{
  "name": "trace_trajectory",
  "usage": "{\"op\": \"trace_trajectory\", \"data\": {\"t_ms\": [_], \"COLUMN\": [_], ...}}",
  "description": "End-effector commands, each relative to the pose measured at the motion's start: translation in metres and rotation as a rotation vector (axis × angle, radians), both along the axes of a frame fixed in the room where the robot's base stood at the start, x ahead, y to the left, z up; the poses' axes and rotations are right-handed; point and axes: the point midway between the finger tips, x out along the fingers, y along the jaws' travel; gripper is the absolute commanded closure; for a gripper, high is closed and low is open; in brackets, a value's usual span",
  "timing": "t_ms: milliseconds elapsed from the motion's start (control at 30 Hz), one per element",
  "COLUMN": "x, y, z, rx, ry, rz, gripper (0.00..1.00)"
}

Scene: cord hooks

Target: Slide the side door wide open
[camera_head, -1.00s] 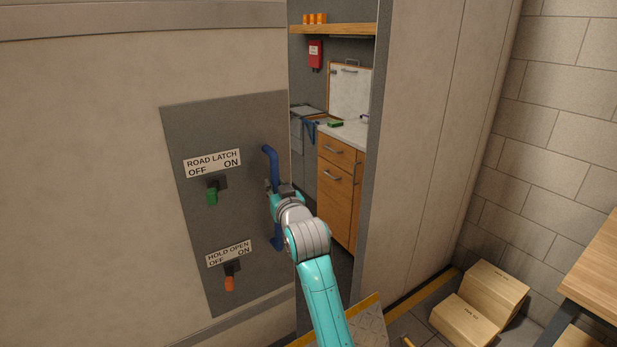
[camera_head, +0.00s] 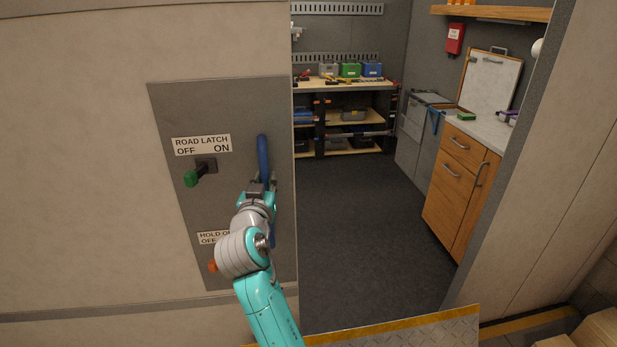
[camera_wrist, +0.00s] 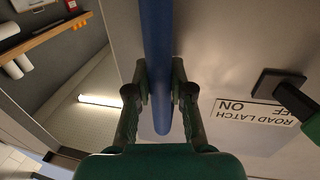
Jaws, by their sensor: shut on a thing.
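The beige side door (camera_head: 80,220) fills the left of the head view, with a grey panel (camera_head: 225,105) at its right end. The blue vertical handle (camera_head: 263,155) stands on that panel near the door's edge. My gripper (camera_head: 262,180) is shut around the handle; in the wrist view its two fingers (camera_wrist: 159,90) flank the blue bar (camera_wrist: 157,35). The doorway right of the door is broadly open. The green road latch lever (camera_head: 192,178) sits below its label, toward the OFF side. The orange hold-open lever (camera_head: 212,265) is partly hidden behind my arm.
Through the doorway are a dark floor (camera_head: 350,220), a workbench with toolboxes (camera_head: 345,85) and a wooden cabinet (camera_head: 460,190). A yellow-edged step (camera_head: 400,325) lies at the sill. Cardboard boxes (camera_head: 590,330) stand at the lower right.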

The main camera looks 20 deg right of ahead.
Motion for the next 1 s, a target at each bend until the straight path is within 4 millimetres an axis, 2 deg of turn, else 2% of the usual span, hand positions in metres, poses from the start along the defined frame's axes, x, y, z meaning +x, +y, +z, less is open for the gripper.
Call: {"op": "trace_trajectory", "data": {"t_ms": [33,200,400,500,733,1000], "x": [0.004,0.013,0.024,0.028,0.035,0.038], "y": [0.024,0.084,0.146,0.170,0.208,0.223], "z": [0.000,0.000,0.001,0.000,0.000,-0.001], "rx": [0.000,-0.001,-0.002,-0.001,-0.001,-0.001], "ry": [0.002,0.001,0.002,0.001,0.001,0.001], "rz": [0.010,0.010,0.008,0.005,0.003,-0.001], "gripper": [1.00,1.00,1.00,1.00,1.00,1.00]}}
